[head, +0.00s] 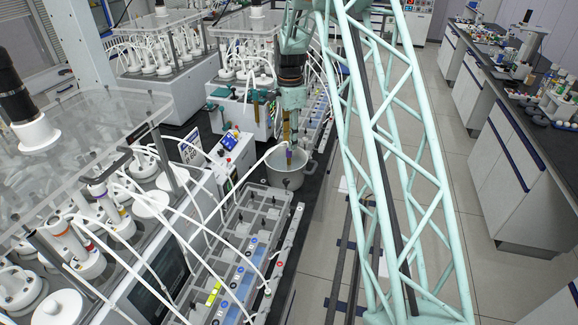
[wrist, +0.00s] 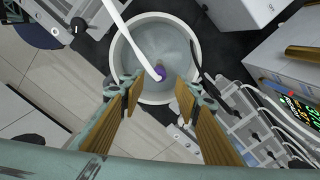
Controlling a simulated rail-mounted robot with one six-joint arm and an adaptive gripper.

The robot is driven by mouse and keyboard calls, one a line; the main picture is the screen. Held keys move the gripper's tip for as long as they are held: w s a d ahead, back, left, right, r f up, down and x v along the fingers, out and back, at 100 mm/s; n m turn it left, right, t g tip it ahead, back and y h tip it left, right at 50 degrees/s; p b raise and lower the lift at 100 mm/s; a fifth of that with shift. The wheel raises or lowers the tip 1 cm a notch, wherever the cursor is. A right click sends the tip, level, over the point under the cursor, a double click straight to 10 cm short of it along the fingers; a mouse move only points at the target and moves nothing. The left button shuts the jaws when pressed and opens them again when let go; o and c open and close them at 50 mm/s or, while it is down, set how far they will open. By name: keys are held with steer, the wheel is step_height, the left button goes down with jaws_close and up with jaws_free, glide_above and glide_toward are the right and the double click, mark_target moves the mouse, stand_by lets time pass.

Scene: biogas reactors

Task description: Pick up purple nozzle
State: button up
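The purple nozzle (wrist: 157,73) is at the end of a white hose (wrist: 133,40). In the wrist view it appears over the inside of a round metal pot (wrist: 196,46), just beyond the gap between my fingertips. In the head view the nozzle (head: 289,154) shows at the pot's opening, directly below my gripper (head: 288,136). The pot (head: 286,181) stands on the dark bench. In the wrist view my gripper (wrist: 156,86) is open, with its two brown-padded fingers apart and nothing between them. I cannot tell whether the nozzle touches the pot.
A grey rack (head: 242,250) with several compartments lies in front of the pot. Reactor units with white hoses crowd the left side. The floor aisle (head: 480,230) on the right is clear.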

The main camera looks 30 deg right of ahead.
mark_target(289, 157)
steer(key=shift+f, duration=0.4)
steer(key=shift+f, duration=0.1)
steer(key=shift+a+f, duration=0.15)
steer(key=shift+f, duration=1.1)
steer(key=shift+a+f, duration=0.1)
steer(key=shift+f, duration=1.1)
steer(key=shift+c, duration=0.7)
jaws_close()
